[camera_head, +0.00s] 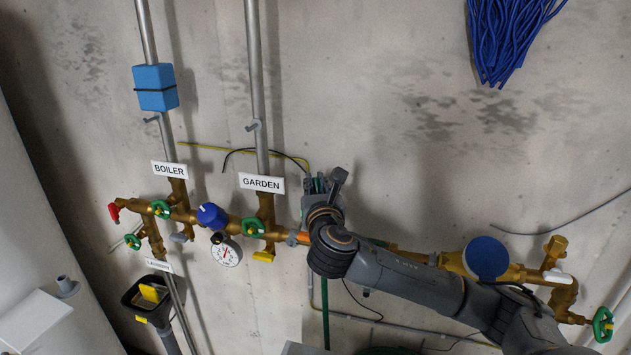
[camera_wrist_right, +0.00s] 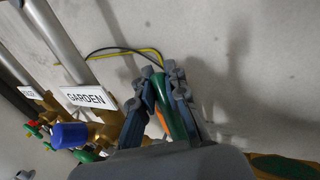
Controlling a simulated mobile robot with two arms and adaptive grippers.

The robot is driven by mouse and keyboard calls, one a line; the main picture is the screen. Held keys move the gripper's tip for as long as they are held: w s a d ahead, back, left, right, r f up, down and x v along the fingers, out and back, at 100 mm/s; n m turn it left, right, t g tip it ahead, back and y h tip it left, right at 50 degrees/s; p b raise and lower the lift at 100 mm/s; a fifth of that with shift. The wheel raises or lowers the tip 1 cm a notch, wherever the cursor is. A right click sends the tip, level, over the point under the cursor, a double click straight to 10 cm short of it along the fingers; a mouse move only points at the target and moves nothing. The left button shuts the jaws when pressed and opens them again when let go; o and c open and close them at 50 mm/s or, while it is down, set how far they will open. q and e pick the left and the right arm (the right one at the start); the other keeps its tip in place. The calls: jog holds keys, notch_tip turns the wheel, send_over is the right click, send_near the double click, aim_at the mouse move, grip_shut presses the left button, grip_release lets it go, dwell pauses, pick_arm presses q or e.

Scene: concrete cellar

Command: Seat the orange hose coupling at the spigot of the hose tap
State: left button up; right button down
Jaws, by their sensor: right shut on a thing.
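My right gripper (camera_head: 318,186) reaches the wall beside the GARDEN pipe. In the right wrist view its fingers (camera_wrist_right: 162,82) are closed around a green hose-like piece (camera_wrist_right: 172,112). An orange strip (camera_wrist_right: 162,125) shows beside the green piece, between the fingers. In the head view an orange piece (camera_head: 303,237) shows just left of my wrist, in line with the brass pipework; I cannot tell whether it is the coupling. Several brass taps with green handwheels (camera_head: 253,228) sit on the pipework. I cannot tell which is the hose tap; its spigot is not clearly seen. My left gripper is out of view.
The brass pipework carries a blue cap (camera_head: 212,215), a gauge (camera_head: 226,253) and a large blue disc (camera_head: 486,258). My right arm covers its middle. A GARDEN sign (camera_head: 262,182) is close to the gripper. A blue bundle (camera_head: 508,35) hangs upper right. The wall above my arm is mostly bare.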

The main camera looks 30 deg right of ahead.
jog(key=shift+f, duration=0.3)
jog(key=c, duration=1.3)
grip_release()
jog(key=v, duration=1.2)
jog(key=shift+f, duration=0.1)
